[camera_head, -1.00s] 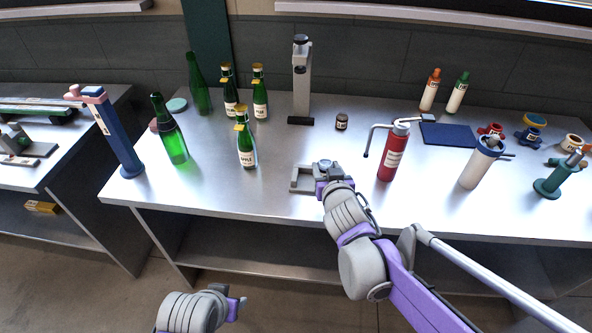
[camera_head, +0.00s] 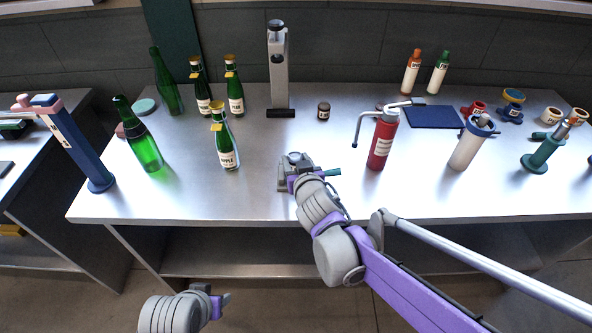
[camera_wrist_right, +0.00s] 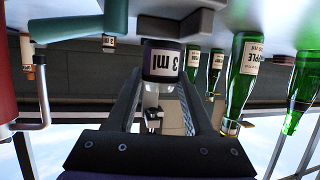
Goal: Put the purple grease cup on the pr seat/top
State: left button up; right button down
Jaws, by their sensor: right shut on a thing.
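My right gripper (camera_head: 295,172) is over the near middle of the steel table. In the right wrist view, which is upside down, a small dark purple cup (camera_wrist_right: 161,62) with a white "3 ml" label sits between my right fingers, and the gripper is shut on it. In the head view the gripper hides the cup. A grey part (camera_wrist_right: 190,18) and a teal cylinder (camera_wrist_right: 85,20) show close beside the cup. I cannot make out which thing is the pr seat. My left gripper (camera_head: 222,303) is low in front of the table; its jaws are too small to judge.
Green bottles (camera_head: 226,150) stand at the left, beside a blue post (camera_head: 85,160). A grey stand (camera_head: 279,70) and dark jar (camera_head: 323,111) are behind. A red bottle (camera_head: 381,145), white cylinder (camera_head: 466,150) and teal tool (camera_head: 541,150) stand right. The table (camera_head: 260,200) front is clear.

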jog(key=shift+f+b, duration=0.3)
jog(key=shift+f, duration=1.35)
jog(key=shift+f, duration=0.15)
jog(key=shift+c, duration=1.4)
grip_release()
jog(key=shift+s+r, duration=0.1)
jog(key=shift+r, duration=0.2)
jog(key=p+v, duration=0.2)
jog(key=v, duration=1)
jog(key=s+d+f+m+g+h, duration=0.1)
jog(key=s+d+f+g+h, duration=0.1)
jog(key=s+d+f, duration=0.3)
jog(key=s+d+f+m+g+h, duration=0.1)
jog(key=s+d+g+h, duration=0.1)
jog(key=d, duration=0.5)
jog(key=s+d+f+g, duration=0.1)
jog(key=s+f+g, duration=0.1)
jog(key=s, duration=0.4)
jog(key=s+d+f+g+y, duration=0.1)
jog(key=s+d+f+g, duration=0.1)
jog(key=s, duration=0.4)
jog(key=shift+f+g, duration=0.3)
jog(key=shift+f, duration=0.05)
